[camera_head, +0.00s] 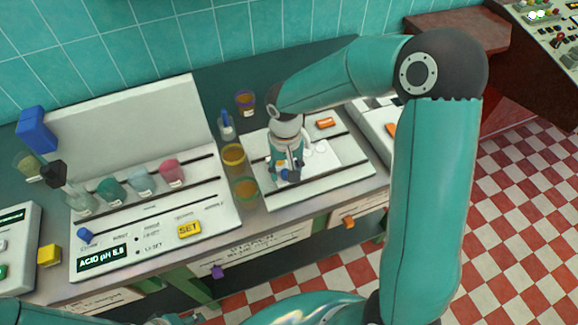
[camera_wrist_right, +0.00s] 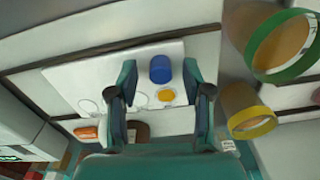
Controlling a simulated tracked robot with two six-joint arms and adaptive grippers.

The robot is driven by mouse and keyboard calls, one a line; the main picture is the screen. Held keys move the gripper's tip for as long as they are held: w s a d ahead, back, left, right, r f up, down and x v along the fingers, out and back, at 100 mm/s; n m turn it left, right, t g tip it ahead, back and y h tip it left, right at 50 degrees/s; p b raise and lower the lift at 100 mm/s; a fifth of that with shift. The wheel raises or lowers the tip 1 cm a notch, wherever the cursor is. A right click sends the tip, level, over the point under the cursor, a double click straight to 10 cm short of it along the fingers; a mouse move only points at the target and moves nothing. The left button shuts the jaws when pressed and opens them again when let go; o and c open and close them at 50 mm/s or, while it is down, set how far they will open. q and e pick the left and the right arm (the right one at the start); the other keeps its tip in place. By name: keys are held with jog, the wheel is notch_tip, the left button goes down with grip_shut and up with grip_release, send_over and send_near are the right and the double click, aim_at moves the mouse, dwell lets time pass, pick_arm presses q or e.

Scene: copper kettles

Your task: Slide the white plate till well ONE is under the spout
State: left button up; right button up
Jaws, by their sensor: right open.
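The white plate (camera_wrist_right: 62,78) lies on a pale panel, with round wells marked on it. One well holds yellow (camera_wrist_right: 166,95) and sits between my right fingers in the right wrist view. In the head view the plate (camera_head: 325,163) shows beside and below my right gripper (camera_head: 288,168), which points down over it. My right gripper (camera_wrist_right: 160,78) is open, and its fingers stand either side of a blue knob-like part (camera_wrist_right: 160,68). I cannot tell whether they touch the plate. The spout is not clearly visible, and the well numbers cannot be read. My left gripper is not in view.
Beakers with a yellow rim (camera_head: 233,154) and a green rim (camera_head: 244,189) stand left of the plate's panel. An orange block (camera_head: 325,122) lies behind the plate.

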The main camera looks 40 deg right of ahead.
jog(key=shift+f, duration=0.2)
grip_shut()
dwell(0.3)
